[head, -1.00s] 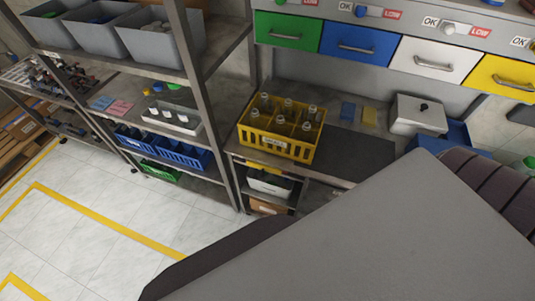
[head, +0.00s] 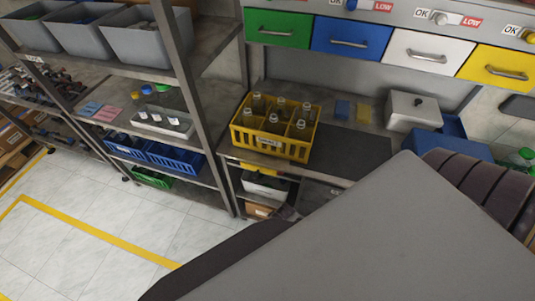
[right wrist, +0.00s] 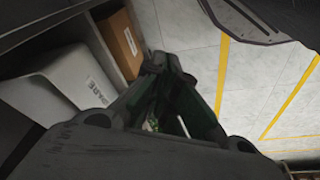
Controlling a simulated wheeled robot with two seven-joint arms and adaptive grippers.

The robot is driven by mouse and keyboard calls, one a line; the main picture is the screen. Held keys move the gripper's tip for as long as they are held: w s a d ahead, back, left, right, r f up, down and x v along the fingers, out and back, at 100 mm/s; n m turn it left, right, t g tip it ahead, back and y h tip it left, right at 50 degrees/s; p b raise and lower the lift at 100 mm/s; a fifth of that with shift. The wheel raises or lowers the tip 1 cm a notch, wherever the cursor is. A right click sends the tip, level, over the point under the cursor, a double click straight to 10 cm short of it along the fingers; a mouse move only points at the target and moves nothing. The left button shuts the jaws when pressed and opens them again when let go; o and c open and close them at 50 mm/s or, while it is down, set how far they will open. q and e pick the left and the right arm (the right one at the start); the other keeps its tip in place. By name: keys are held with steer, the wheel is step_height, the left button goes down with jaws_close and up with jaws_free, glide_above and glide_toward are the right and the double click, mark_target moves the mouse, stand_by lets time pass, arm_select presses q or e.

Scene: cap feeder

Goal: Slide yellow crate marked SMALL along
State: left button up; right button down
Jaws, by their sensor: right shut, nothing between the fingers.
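The yellow crate (head: 276,142) stands upright on the workbench at its left end in the head view. It has a white label on its front wall and holds several clear bottles in its compartments. My right gripper (right wrist: 160,62) is in the right wrist view, with its dark fingertips together and nothing between them. It is low, beside the shelves under the bench, and apart from the crate. A large grey part of my own body covers the lower right of the head view. My left gripper is not in view.
A dark mat (head: 350,155) lies on the bench right of the crate. A shelf post (head: 208,125) rises left of the crate. A white bin (right wrist: 62,85) sits under the bench.

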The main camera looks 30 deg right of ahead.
steer(key=w+a+r+n+t+b, duration=0.1)
steer(key=w+r+n+t, duration=0.35)
steer(key=r, duration=1.05)
steer(key=w+r+n+t+b, duration=0.2)
steer(key=w+r+t, duration=0.3)
steer(key=w+r, duration=0.8)
steer(key=w+a+r+n+t+b, duration=0.1)
steer(key=w+r+n+t, duration=0.25)
steer(key=r, duration=1.45)
steer(key=w+a+r+n+t+y, duration=0.2)
steer(key=a+r+n+t+y, duration=0.3)
steer(key=a+r+n+y, duration=0.45)
steer(key=s+a+r+n+g+y, duration=0.2)
steer(key=s+a+n+g+y, duration=0.4)
steer(key=n, duration=0.7)
steer(key=s+a+r+n+g+y, duration=0.2)
steer(key=s+a+n+g+y, duration=0.3)
steer(key=n+g, duration=0.6)
step_height(320, 180, down, 14)
steer(key=s+d+n+g+h, duration=0.2)
steer(key=d+n+g+h, duration=0.15)
steer(key=n+h, duration=0.75)
steer(key=w+d+f+n+h, duration=0.2)
steer(key=d+h, duration=0.3)
steer(key=d, duration=0.6)
steer(key=w+d+f+n+h, duration=0.2)
steer(key=d+f+n+h, duration=0.1)
steer(key=d, duration=0.9)
steer(key=shift+f+h, duration=0.4)
steer(key=shift+h, duration=0.45)
